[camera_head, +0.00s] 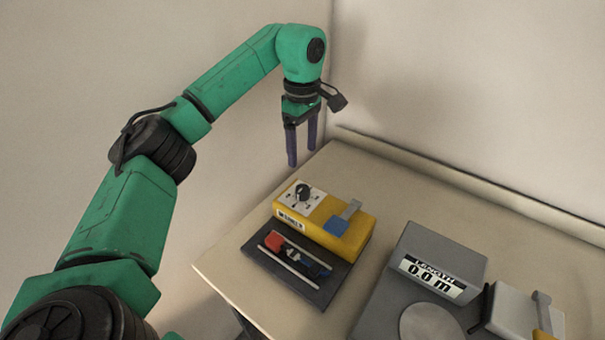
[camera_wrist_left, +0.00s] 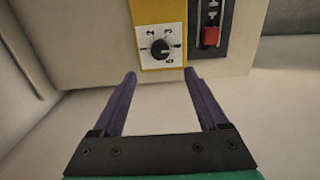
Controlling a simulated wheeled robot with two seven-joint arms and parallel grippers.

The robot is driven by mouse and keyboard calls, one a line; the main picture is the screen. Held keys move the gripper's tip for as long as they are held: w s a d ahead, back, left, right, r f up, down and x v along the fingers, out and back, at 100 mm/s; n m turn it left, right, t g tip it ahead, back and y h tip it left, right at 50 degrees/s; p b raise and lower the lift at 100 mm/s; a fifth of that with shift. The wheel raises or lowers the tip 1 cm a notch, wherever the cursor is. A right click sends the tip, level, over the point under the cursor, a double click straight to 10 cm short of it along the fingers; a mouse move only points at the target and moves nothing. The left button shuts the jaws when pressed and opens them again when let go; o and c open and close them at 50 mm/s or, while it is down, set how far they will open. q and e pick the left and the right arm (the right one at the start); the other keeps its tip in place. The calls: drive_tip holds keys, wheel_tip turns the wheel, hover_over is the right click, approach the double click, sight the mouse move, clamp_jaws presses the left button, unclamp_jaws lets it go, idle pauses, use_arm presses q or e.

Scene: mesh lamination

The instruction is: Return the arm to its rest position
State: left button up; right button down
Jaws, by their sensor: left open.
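My left arm (camera_head: 125,215) is green with black joints and reaches in from the left in the head view. My left gripper (camera_head: 301,160) hangs fingers down, open and empty, past the left edge of the table near the wall. In the left wrist view its two purple fingers (camera_wrist_left: 162,82) are spread with nothing between them. The yellow device (camera_head: 325,215) with a dial stands on the table apart from the gripper. In the left wrist view its dial (camera_wrist_left: 160,47) shows beyond the fingertips. My right gripper is in neither view.
A dark base (camera_head: 318,297) with a red part (camera_head: 273,240) lies in front of the yellow device. A grey length display unit (camera_head: 435,262) reads 0.0 m. A light grey device (camera_head: 515,310) stands at right. The table (camera_head: 225,265) has bare surface at its left corner.

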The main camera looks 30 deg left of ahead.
use_arm(q)
wheel_tip(320, 180, up, 3)
drive_tip(key=shift+r, duration=0.1)
idle(0.4)
